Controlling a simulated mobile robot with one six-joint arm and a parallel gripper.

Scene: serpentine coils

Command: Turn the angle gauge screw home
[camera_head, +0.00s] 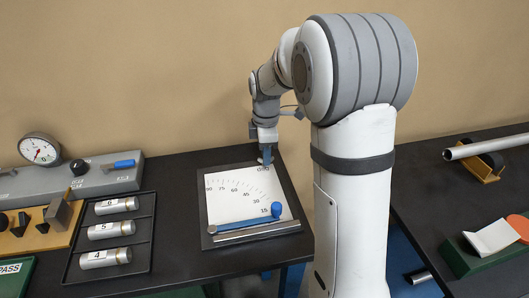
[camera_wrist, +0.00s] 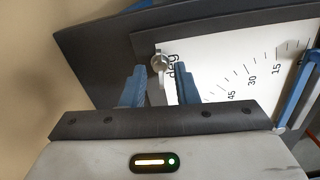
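The angle gauge (camera_head: 218,208) is a white scale sheet with degree marks on a dark plate, lying on the black bench; it also shows in the wrist view (camera_wrist: 225,65). A blue pointer with a round blue knob (camera_head: 276,210) lies near the 15 mark. A small silver screw (camera_wrist: 160,62) stands at the gauge's corner beside the "deg" lettering. My gripper (camera_wrist: 162,84) has blue fingers on either side of the screw's line, with visible gaps, and looks open. In the head view my gripper (camera_head: 265,157) is low over the gauge's far right corner and hides the screw.
A dark tray (camera_head: 143,240) with numbered metal cylinders stands left of the gauge. Behind it is a grey unit (camera_head: 105,183) with a dial gauge (camera_head: 39,149). On the right bench are a metal tube (camera_head: 485,147) and a green block (camera_head: 470,262).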

